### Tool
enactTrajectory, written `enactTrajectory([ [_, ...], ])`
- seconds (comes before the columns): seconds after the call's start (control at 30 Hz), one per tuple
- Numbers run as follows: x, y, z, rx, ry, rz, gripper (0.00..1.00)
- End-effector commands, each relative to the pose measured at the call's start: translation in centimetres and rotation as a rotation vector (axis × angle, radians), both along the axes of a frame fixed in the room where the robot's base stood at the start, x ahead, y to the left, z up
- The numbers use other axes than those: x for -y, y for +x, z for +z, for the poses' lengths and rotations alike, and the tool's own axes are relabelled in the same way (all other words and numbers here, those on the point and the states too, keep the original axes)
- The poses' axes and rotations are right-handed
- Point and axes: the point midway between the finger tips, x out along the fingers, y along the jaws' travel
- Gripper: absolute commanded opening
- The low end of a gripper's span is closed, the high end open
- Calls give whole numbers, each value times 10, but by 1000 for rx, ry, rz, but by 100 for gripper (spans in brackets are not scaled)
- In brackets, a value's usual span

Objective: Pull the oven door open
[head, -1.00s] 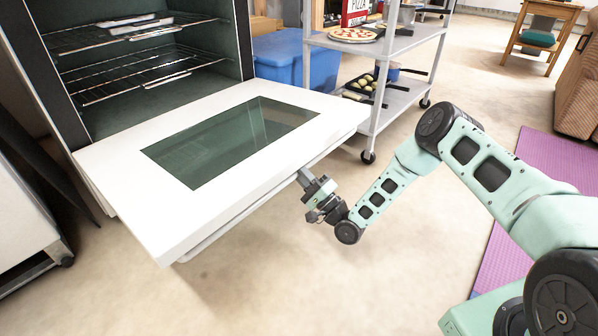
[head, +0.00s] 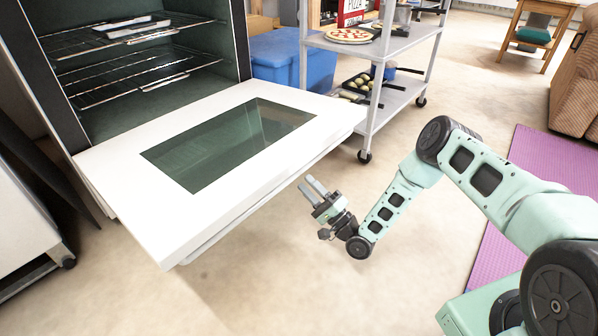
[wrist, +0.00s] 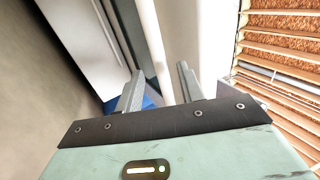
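The white oven door (head: 105,190) with its dark glass window (head: 230,143) hangs folded down, nearly level, in front of the open oven cavity (head: 140,85). The white handle bar (head: 205,245) runs under its outer edge, mostly hidden by the door in the head view. My gripper (head: 310,184) is beside the outer edge of the door, with a small gap, and holds nothing. In the wrist view its two fingers (wrist: 158,88) are spread apart. A pale bar, likely the handle (wrist: 153,45), shows ahead between them.
A grey wheeled cart (head: 400,100) with a pizza and trays stands right of the oven. A blue bin (head: 290,58) is behind it. A white cabinet (head: 20,200) is at the left. Floor is clear in front of the door; a purple mat (head: 540,155) lies right.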

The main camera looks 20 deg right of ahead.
Motion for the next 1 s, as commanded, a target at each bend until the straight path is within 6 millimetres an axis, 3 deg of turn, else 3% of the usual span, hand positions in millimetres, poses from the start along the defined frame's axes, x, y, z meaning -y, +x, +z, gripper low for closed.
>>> enactTrajectory([
  [0.3, 37, -55, -32, -2, 1, -3, 38],
  [0.5, 52, -78, -48, 0, 0, -2, 38],
  [1.0, 59, -87, -55, 2, 1, -1, 38],
])
